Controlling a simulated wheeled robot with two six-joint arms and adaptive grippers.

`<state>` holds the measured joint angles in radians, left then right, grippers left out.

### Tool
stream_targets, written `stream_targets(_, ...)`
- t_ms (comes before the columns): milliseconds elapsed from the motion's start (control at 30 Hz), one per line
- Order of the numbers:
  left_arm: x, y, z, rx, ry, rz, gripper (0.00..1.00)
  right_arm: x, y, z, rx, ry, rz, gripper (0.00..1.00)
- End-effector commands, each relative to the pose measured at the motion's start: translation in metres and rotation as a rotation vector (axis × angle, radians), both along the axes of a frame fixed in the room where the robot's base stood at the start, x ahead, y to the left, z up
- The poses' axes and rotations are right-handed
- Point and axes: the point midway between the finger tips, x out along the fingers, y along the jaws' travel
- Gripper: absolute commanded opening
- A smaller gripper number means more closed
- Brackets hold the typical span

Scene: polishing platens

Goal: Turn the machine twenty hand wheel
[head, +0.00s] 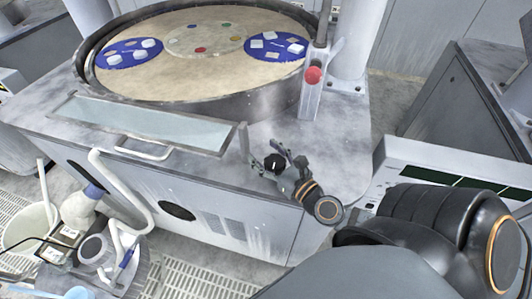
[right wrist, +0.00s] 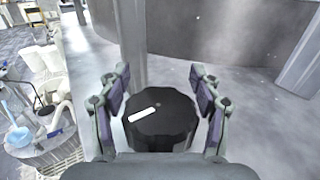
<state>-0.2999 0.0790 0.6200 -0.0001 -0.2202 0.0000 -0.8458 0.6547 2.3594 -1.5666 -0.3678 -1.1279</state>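The hand wheel, a black lobed knob (head: 274,162) with a white mark, stands on the grey top of the polishing machine (head: 345,150) near its front edge. In the right wrist view the knob (right wrist: 165,125) fills the space between the fingers, its white mark slanting at the left. My right gripper (head: 278,160) is open, with one finger on each side of the knob; in the right wrist view (right wrist: 160,95) narrow gaps seem to show beside the knob. I cannot tell whether the pads touch it. My left gripper is not in view.
A round platen (head: 200,75) with two blue discs lies behind. A red ball knob (head: 313,75) is on a post to its right. A glass panel (head: 150,122) with a handle lies left of the knob. A grey-white console (head: 440,160) stands at right; hoses and a bucket (head: 30,225) are lower left.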

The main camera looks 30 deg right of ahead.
Motion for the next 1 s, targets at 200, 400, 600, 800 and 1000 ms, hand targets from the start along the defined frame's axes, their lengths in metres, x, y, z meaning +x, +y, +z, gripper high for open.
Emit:
stream_targets(200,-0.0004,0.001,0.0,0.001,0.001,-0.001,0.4,-0.0002,0.0,-0.0001,0.0,0.0,0.0,0.3)
stream_targets(400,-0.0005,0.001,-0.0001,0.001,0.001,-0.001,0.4,-0.0003,0.0,-0.0003,0.0,0.001,0.0,0.17)
stream_targets(600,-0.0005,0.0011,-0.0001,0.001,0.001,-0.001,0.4,-0.0005,-0.0002,-0.0008,0.0,0.002,0.0,0.14)
stream_targets(800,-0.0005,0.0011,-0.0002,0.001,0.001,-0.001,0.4,-0.0007,-0.0002,-0.0014,0.0,0.003,0.0,0.11)
stream_targets(1000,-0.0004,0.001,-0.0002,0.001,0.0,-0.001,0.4,-0.0009,-0.0002,-0.0021,0.0,0.005,0.0,0.1)
